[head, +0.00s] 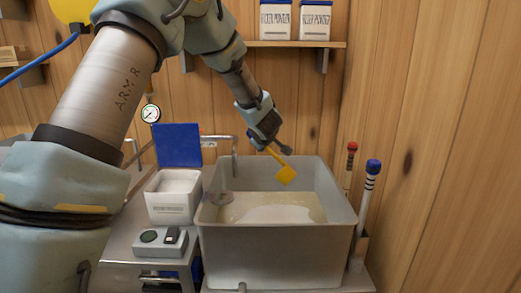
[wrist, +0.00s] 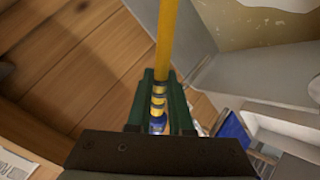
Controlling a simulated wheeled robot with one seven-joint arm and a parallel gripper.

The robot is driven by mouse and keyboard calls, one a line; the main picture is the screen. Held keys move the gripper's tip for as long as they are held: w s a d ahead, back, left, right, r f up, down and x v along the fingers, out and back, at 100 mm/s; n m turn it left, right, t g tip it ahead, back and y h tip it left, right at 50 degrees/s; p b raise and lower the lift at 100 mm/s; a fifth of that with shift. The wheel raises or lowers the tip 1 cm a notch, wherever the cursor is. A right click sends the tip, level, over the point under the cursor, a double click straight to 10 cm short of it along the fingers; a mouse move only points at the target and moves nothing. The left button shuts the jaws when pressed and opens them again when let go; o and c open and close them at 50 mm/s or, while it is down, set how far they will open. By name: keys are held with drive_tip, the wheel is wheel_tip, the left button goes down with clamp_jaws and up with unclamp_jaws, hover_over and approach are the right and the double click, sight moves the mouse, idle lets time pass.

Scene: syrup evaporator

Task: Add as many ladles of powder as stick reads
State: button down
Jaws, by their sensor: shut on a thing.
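My gripper (head: 272,140) is shut on a yellow long-handled tool (head: 285,173) with a squarish end, held tilted above the metal pan (head: 270,260). In the wrist view the yellow shaft (wrist: 166,45) runs up from between the fingers, with a banded, blue-tipped end near the palm. The pan holds cloudy liquid with a pale patch. An open white box (head: 173,215) of white powder, blue lid raised, stands left of the pan. A red-topped stick (head: 349,165) and a blue-topped stick (head: 367,195), both with dark bands, stand upright at the pan's right. Whether the tool holds powder cannot be told.
A small grey block (head: 160,243) with a dark disc sits in front of the powder box. Two labelled white tubs (head: 275,20) stand on a wall shelf.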

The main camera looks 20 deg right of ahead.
drive_tip(key=s+d+r+m+t+y, duration=0.1)
drive_tip(key=s+d+r+m+t, duration=0.3)
drive_tip(key=s+r+m+t, duration=0.2)
drive_tip(key=shift+s+d+r+t+y, duration=0.35)
drive_tip(key=shift+r+t, duration=0.65)
drive_tip(key=shift+r, duration=0.5)
